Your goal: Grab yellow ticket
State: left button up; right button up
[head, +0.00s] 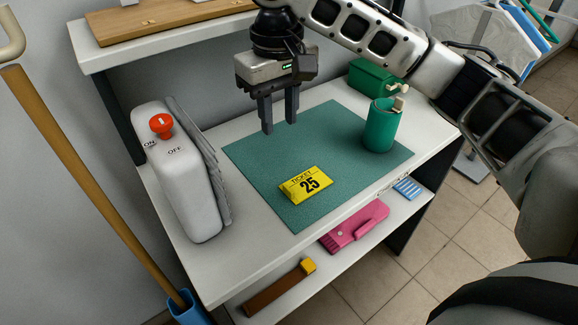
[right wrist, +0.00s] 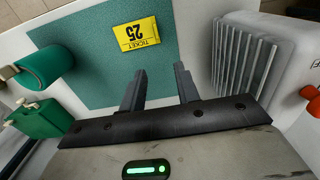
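The yellow ticket (head: 306,184), printed "TICKET 25" in black, lies flat on a green mat (head: 345,120) on the white table. It also shows in the right wrist view (right wrist: 138,35), upside down, beyond the fingertips. My right gripper (head: 280,126) is open and empty. It hangs above the mat's back left part, behind the ticket and apart from it. Its two fingers also show in the right wrist view (right wrist: 160,78), with a clear gap between them. My left gripper is in neither view.
A white machine with a red knob (head: 162,125) and grey fins stands left of the mat. A green cylinder (head: 381,125) stands on the mat's right part, with a green box (head: 370,76) behind it. A pink item (head: 354,226) lies on the shelf below. The mat around the ticket is clear.

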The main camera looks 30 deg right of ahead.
jog(key=b, duration=0.3)
send_over(286, 186)
jog(key=f, duration=0.9)
jog(key=shift+w+a+f, duration=0.3)
jog(key=shift+w, duration=0.05)
jog(key=shift+f, duration=0.45)
jog(key=shift+s+f, duration=0.1)
jog(key=shift+f, duration=0.25)
jog(key=f, duration=0.3)
jog(key=shift+s+d+f+b, duration=0.25)
jog(key=shift+d+b, duration=0.05)
jog(key=shift+b, duration=0.05)
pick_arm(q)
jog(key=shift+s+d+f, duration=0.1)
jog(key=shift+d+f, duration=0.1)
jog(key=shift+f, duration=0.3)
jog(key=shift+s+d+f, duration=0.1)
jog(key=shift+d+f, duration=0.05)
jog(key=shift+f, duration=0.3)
pick_arm(e)
jog(key=shift+f, duration=0.45)
grip_shut()
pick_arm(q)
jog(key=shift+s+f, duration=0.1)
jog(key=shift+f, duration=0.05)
